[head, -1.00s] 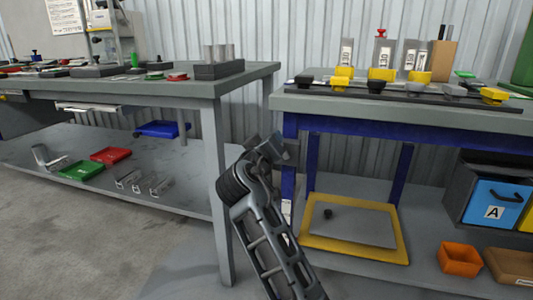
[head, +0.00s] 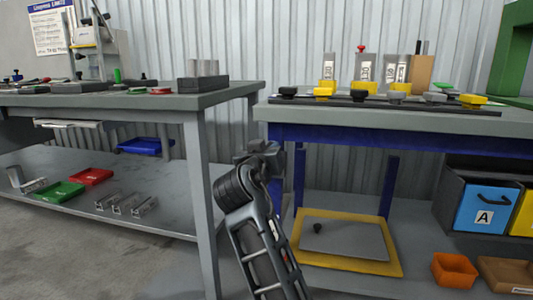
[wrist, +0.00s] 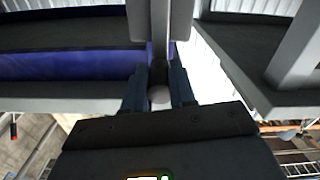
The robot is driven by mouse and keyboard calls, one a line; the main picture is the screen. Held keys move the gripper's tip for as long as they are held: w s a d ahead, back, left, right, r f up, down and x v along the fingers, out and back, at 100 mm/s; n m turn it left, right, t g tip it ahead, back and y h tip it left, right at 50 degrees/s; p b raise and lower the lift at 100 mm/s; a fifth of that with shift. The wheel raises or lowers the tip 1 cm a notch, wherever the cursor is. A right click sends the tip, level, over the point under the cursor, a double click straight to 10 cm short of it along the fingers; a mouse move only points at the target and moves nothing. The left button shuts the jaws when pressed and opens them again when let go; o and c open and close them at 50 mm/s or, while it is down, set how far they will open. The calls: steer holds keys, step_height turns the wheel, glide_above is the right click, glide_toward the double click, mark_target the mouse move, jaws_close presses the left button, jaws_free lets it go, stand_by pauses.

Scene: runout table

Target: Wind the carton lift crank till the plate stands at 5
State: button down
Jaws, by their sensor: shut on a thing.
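My gripper (head: 262,152) is in the middle of the head view, in front of the gap between the two tables. In the wrist view my gripper (wrist: 158,82) is shut on a small rounded grey knob (wrist: 159,95), with a finger on each side. Most of the knob is hidden, and I cannot tell whether it is the crank's handle. A grey plate with a yellow border (head: 393,268) lies on the right table's lower shelf with a small black knob on it. I cannot tell whether it is the lift's plate. No scale or pointer is readable.
The right table (head: 410,122) carries yellow and black blocks and upright holders. Its shelf holds an orange bin (head: 454,270) and a blue box (head: 486,207) marked A. The left table (head: 140,100) carries tools, with trays below. Its leg (head: 203,200) is beside my arm.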

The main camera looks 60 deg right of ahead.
steer(key=shift+s+d+f, duration=0.1)
steer(key=c, duration=0.9)
jaws_free()
steer(key=shift+p+v, duration=0.85)
steer(key=shift+v, duration=3.1)
